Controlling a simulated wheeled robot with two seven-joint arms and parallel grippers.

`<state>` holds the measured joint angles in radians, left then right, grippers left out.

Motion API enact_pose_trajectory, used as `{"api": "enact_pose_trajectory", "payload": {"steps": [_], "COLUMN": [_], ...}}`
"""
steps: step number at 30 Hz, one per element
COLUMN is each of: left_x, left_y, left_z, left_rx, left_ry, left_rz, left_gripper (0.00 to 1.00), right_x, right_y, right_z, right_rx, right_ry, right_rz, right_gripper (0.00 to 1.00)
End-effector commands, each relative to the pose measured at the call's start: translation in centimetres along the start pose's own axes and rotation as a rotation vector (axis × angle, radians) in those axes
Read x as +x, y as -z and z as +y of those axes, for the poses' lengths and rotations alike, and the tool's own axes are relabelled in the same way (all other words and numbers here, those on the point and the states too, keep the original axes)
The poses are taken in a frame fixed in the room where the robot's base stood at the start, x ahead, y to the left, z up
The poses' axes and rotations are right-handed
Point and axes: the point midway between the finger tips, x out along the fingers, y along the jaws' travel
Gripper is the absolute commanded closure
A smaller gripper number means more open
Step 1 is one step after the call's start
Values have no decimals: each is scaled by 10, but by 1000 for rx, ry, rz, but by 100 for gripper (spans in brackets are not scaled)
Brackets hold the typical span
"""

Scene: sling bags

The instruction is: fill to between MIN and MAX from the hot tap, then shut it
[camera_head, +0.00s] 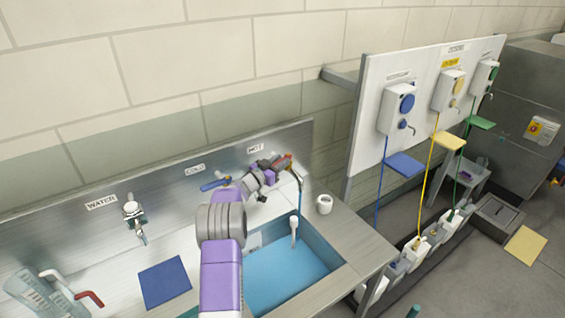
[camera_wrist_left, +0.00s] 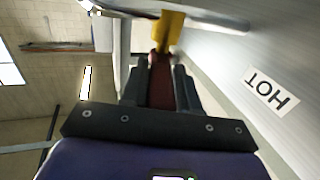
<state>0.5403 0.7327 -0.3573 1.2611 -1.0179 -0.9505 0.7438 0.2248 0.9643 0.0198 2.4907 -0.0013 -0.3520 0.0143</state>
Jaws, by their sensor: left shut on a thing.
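My left gripper (camera_head: 279,164) reaches up to the wall below the HOT label and is shut on the dark red handle of the hot tap (camera_wrist_left: 160,82). In the left wrist view the fingers (camera_wrist_left: 160,90) close on either side of the handle, with a yellow part just beyond it. A thin blue vertical line runs below the tap to a white piece (camera_head: 293,231) over the blue sink basin (camera_head: 285,275); whether it is water or a hose I cannot tell. A small white label (camera_head: 254,242) is on the basin's back wall; its marks are unreadable. My right gripper is not in view.
The cold tap (camera_head: 214,184) with a blue lever is left of my gripper, and another tap (camera_head: 134,215) is farther left. A blue mat (camera_head: 165,282) and clear items lie on the counter. A white cup-like thing (camera_head: 324,204) stands right of the basin. A dispenser board (camera_head: 400,100) is at right.

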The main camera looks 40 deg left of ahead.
Motion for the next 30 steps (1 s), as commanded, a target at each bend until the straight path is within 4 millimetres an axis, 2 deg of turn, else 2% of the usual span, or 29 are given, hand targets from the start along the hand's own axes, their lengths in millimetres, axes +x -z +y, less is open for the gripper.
{"api": "enact_pose_trajectory", "payload": {"steps": [1,2,5,13,17,30], "left_x": [0,0,1,1,1,1], "left_y": [0,0,0,0,10,88], "left_z": [0,0,0,1,1,1], "left_rx": [1,1,1,1,2,3], "left_ry": [1,1,0,0,-1,0], "left_rz": [0,0,0,-1,1,2], "left_gripper": [100,66,50,49,49,49], "right_x": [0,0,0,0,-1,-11], "right_y": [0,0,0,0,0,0], "right_z": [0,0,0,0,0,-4], "right_rx": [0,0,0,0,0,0], "right_ry": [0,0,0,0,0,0], "right_rz": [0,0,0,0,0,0], "right_gripper": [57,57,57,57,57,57]}}
